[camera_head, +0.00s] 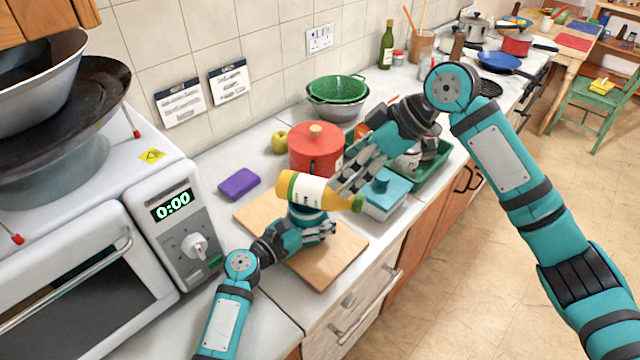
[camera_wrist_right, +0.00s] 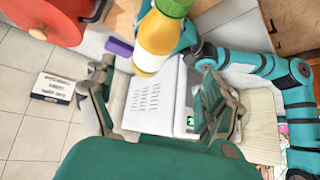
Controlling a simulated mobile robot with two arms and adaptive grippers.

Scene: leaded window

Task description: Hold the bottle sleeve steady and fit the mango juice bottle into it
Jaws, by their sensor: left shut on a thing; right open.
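The mango juice bottle (camera_head: 308,190), orange with a white label and green cap, lies tipped nearly level above the chopping board, cap to the right. It also shows in the right wrist view (camera_wrist_right: 154,42), beyond the open fingers. My left gripper (camera_head: 318,232) is shut on the bottle sleeve (camera_head: 306,214), a dark teal piece just below the bottle and partly hidden by it and the fingers. I cannot tell whether bottle and sleeve touch. My right gripper (camera_head: 350,184) is open, its fingers by the bottle's cap end; nothing is gripped between them.
The wooden chopping board (camera_head: 338,262) lies under my left gripper. A red pot (camera_head: 316,150), a teal-lidded container (camera_head: 386,195) and a green dish rack (camera_head: 428,170) stand close behind and right. A purple sponge (camera_head: 239,184) lies left. A white oven (camera_head: 90,250) stands at the left.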

